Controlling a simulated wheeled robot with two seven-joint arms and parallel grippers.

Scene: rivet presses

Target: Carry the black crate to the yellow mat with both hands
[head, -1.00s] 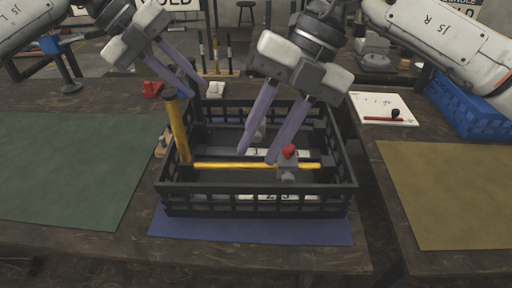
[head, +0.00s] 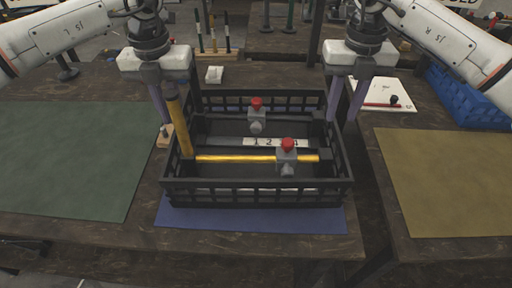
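The black crate (head: 258,191) stands on a blue mat (head: 250,219) in front of me. A yellow-handled tool (head: 178,125) leans up at its left side, and a yellow bar (head: 235,158) lies across inside. Two grey fittings with red knobs (head: 287,158) (head: 257,115) are also in it. My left gripper (head: 168,112) is at the crate's left side, fingers apart, one partly hidden by the tool. My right gripper (head: 344,112) is open at the right side, fingers pointing down by the rim. The yellow mat (head: 445,180) lies flat and bare on the right.
A gap (head: 372,215) separates the crate's table from the table with the yellow mat. A green mat (head: 65,155) lies empty on the left. A blue bin (head: 465,100) and a white sheet with a red pen (head: 385,100) are behind the yellow mat.

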